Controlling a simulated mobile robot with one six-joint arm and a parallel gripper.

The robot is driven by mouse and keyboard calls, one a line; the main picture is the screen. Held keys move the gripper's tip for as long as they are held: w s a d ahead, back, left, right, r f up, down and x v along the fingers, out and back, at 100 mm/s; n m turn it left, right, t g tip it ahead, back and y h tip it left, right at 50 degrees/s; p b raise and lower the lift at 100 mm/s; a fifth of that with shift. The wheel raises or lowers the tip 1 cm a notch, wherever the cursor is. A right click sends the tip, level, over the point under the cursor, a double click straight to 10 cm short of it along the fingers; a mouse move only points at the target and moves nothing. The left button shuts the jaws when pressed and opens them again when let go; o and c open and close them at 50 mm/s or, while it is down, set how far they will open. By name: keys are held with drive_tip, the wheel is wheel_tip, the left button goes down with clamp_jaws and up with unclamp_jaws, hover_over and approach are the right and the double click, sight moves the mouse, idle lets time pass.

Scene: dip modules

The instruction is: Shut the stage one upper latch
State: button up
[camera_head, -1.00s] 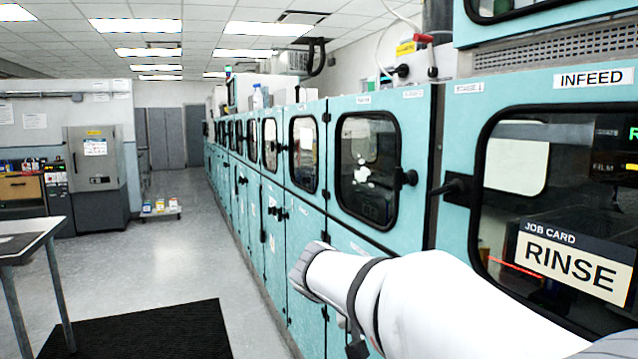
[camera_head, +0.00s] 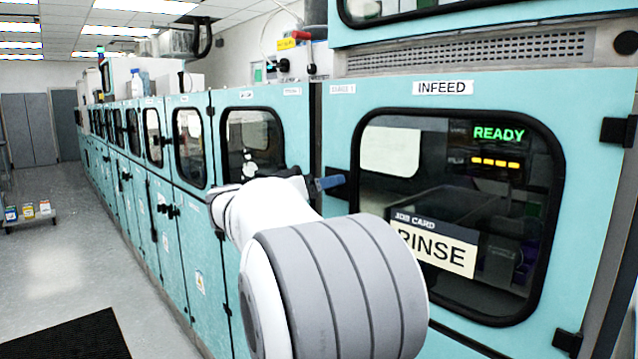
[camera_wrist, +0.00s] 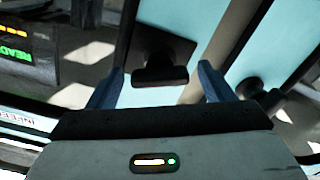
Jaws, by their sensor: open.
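The stage one upper latch is a black block with a handle bar (camera_wrist: 160,62) on the teal infeed door. In the wrist view it stands between the two blue fingers of my open gripper (camera_wrist: 161,72). I see no clear contact with either finger. In the head view a blue finger of my gripper (camera_head: 328,183) shows at the left edge of the infeed door (camera_head: 342,125), in front of the latch. My wrist and that finger hide most of the latch there. I cannot tell how far the latch is turned.
The infeed window (camera_head: 380,205) shows a RINSE job card (camera_head: 437,250) and a green READY display (camera_head: 499,133). Another teal door with a window (camera_head: 252,145) adjoins on the left. Black hinges (camera_head: 618,130) line the right side. Open floor (camera_head: 70,270) lies left.

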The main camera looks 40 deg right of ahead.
drive_tip(key=shift+d, duration=0.45)
drive_tip(key=shift+c, duration=0.3)
drive_tip(key=c, duration=0.9)
drive_tip(key=shift+a, duration=0.1)
